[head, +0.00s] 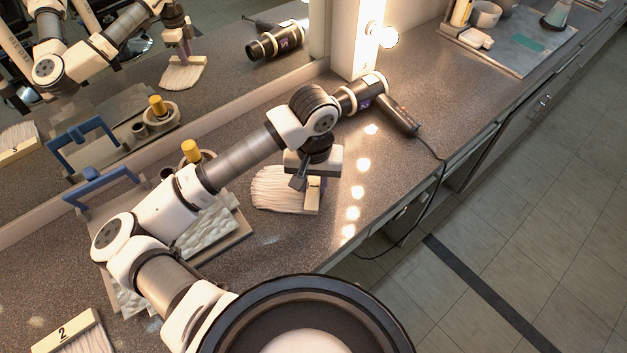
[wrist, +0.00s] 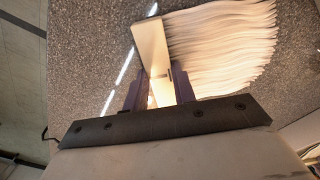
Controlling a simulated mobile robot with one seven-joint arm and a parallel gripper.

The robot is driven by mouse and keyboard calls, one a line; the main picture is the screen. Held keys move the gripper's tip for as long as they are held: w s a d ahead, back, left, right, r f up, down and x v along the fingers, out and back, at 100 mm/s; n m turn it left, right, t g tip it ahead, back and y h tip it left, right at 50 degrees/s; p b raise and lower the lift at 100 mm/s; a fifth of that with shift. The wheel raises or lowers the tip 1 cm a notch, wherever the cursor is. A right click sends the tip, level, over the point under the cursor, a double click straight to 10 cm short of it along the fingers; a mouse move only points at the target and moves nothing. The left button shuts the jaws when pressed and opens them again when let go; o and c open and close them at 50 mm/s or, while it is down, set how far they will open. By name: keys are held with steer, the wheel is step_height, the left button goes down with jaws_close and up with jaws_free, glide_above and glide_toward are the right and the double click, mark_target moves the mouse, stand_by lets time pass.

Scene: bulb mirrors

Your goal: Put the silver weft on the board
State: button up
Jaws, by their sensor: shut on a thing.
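A weft of wavy whitish-silver hair (head: 275,190) on a cream bar lies flat at the middle of the counter. It also shows in the wrist view (wrist: 215,45), hair spreading right from the bar. My gripper (head: 311,186) is shut on the bar, with the dark fingers on either side of it in the wrist view (wrist: 158,90). I cannot tell whether the weft touches the counter. A grey board (head: 237,243) lies left of my gripper, partly hidden by my arm. It bears a pale bumpy pad and a blue handled frame (head: 102,180).
Another pale weft, marked 2 (head: 65,335), lies at lower left. A yellow-topped item (head: 191,150) stands behind my arm. A hair dryer (head: 375,98) with a trailing cord lies beyond my gripper. A tray (head: 525,62) with cups is at upper right. A mirror (head: 225,50) borders the counter.

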steer(key=o, duration=1)
steer(key=shift+c, duration=0.2)
steer(key=shift+r+p, duration=0.1)
steer(key=shift+p, duration=0.2)
